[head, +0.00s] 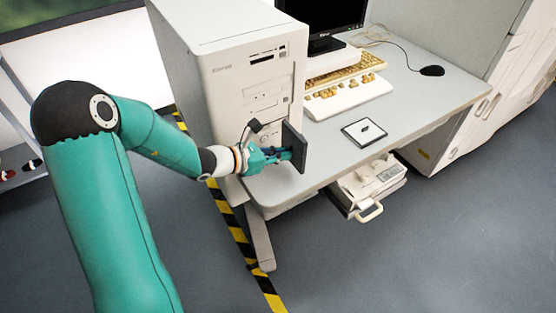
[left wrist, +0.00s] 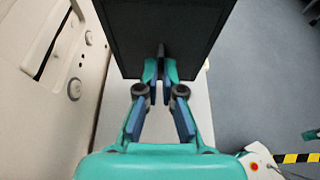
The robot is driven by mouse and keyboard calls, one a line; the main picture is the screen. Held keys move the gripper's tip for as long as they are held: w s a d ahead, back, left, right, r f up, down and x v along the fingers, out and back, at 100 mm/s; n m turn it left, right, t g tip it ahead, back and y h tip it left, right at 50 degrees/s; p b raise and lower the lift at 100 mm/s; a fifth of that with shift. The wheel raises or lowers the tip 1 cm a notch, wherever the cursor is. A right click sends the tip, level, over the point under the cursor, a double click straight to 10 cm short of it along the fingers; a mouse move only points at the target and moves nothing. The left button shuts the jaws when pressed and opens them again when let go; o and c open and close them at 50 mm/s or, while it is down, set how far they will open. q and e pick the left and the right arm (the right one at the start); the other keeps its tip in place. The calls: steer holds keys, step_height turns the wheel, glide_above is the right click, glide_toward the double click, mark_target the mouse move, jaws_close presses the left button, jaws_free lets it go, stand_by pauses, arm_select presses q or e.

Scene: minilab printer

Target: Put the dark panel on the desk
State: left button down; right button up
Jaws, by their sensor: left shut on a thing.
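The dark panel (head: 294,147) is a flat, nearly black board, held upright above the near left part of the grey desk (head: 415,97), in front of the beige computer tower. My left gripper (head: 290,154) is shut on it. I cannot tell if the panel's lower edge touches the desk. My right gripper is not in view.
The computer tower (head: 225,80) stands close on the left. A flat framed tablet-like item (head: 364,132) lies on the desk's front right. A keyboard (head: 345,85), monitor (head: 325,20) and black mouse (head: 432,71) sit further back. A cream device (head: 370,185) sits below the desk's front edge.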

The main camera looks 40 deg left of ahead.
mark_target(291, 160)
arm_select(q)
step_height(291, 160, down, 3)
steer(key=shift+r, duration=0.15)
steer(key=shift+f+b, duration=0.2)
steer(key=shift+b, duration=0.2)
steer(key=c, duration=1.3)
jaws_free()
steer(key=shift+r, duration=0.1)
steer(key=shift+r, duration=0.1)
